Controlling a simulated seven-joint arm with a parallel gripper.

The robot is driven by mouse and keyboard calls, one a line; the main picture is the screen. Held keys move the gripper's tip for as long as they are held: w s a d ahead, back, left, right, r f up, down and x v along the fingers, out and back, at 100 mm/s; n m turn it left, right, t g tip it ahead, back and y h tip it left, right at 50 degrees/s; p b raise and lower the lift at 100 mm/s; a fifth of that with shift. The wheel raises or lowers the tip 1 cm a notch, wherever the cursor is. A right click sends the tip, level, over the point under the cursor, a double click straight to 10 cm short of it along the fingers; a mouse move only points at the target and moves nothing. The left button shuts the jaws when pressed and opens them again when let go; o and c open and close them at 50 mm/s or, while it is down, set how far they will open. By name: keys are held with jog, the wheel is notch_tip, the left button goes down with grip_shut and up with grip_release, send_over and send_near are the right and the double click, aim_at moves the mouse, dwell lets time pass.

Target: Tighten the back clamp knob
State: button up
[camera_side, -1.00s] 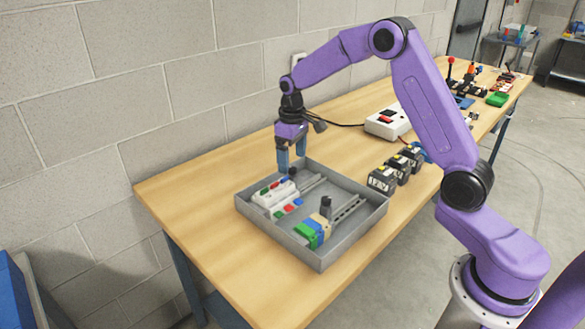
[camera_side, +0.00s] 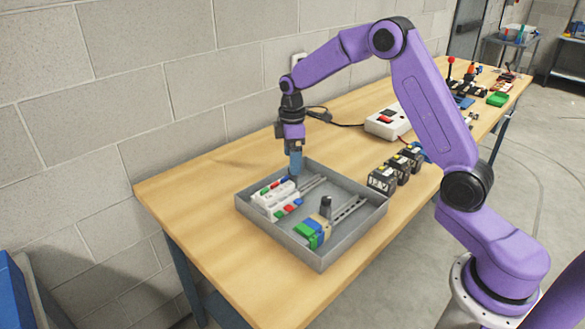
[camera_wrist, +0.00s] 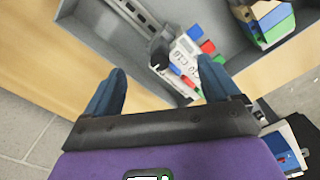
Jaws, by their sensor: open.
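The grey tray (camera_side: 352,239) holds two rails of coloured modules. The back row of white modules (camera_side: 277,205) carries red, green and blue parts; it also shows in the wrist view (camera_wrist: 186,60). The dark back clamp knob (camera_wrist: 160,47) stands at the end of that row. In the side view my gripper (camera_side: 295,173) is over this end and mostly hides the knob. In the wrist view my gripper (camera_wrist: 160,85) is open, its blue fingers apart, with the knob ahead of the gap between them. I cannot tell whether either finger touches it.
The front row of green, blue and beige modules (camera_side: 311,234) has its own upright dark knob (camera_side: 326,203). Black modules (camera_side: 396,169) stand right of the tray, with a white box with a red switch (camera_side: 387,123) beyond. The wall (camera_side: 150,100) is behind the table.

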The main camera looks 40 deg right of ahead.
jog(key=shift+f, duration=0.1)
jog(key=shift+f, duration=1.1)
jog(key=c, duration=1.5)
jog(key=shift+a, duration=0.35)
